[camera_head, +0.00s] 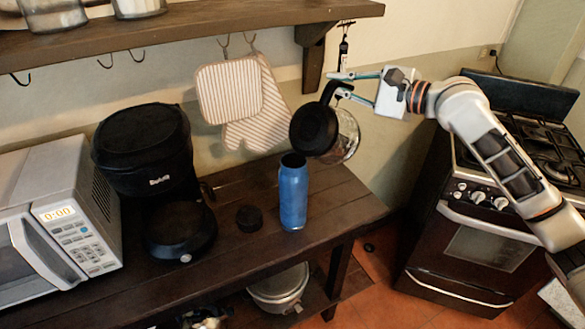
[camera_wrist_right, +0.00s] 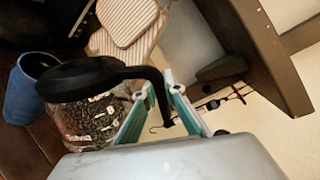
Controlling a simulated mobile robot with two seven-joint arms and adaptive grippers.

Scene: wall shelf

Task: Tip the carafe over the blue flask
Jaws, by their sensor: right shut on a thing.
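The glass carafe (camera_head: 347,137) with a black lid and black handle hangs in the air, tilted with its lid toward the blue flask. My right gripper (camera_head: 340,82) is shut on its handle. The blue flask (camera_head: 293,195) stands upright and open on the dark wooden table, below and left of the carafe's lid. In the right wrist view the carafe (camera_wrist_right: 90,118) is beside the fingers (camera_wrist_right: 155,95), and the blue flask (camera_wrist_right: 22,95) is at the left edge. I cannot tell whether anything flows from the carafe. My left gripper is not in view.
A black coffee maker (camera_head: 145,150) and a microwave (camera_head: 62,215) stand left on the table (camera_head: 335,205). A small black cap (camera_head: 249,218) lies left of the flask. A wall shelf (camera_head: 200,32) and hanging oven mitts (camera_head: 240,100) are behind. A stove (camera_head: 470,220) stands right.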

